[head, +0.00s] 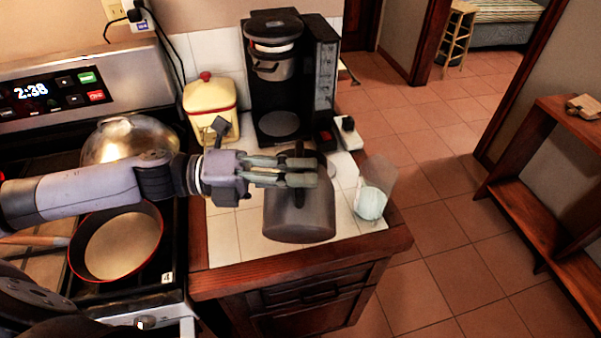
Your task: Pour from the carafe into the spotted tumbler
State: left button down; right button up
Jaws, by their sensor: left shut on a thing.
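The carafe (300,217) is a dark, see-through grey vessel with a black handle, over the white tiled counter. My left gripper (305,172) reaches in from the left and is shut on the carafe at its handle, covering part of it. I cannot tell whether the carafe's base touches the counter. The tumbler (371,201) is a clear glass with a pale greenish lower part, near the counter's right corner. It stands to the right of the carafe with a small gap; its spots are too small to make out. My right gripper is not in view.
A black coffee maker (284,80) and a yellow canister (210,106) with a red knob stand behind the carafe. The stove at left holds a red-rimmed pan (122,243) and a domed metal lid (128,140). The counter's wooden edge (300,268) runs close in front.

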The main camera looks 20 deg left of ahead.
pick_arm(q)
jog(key=shift+r, duration=0.1)
jog(key=shift+w+r+p, duration=0.2)
jog(key=shift+r+p, duration=0.05)
jog(key=shift+p, duration=0.05)
jog(key=shift+w, duration=0.1)
jog(key=shift+f, duration=0.1)
jog(key=shift+w+a, duration=0.1)
jog(key=shift+w, duration=0.05)
jog(key=shift+r+p, duration=0.2)
jog(key=shift+p, duration=0.1)
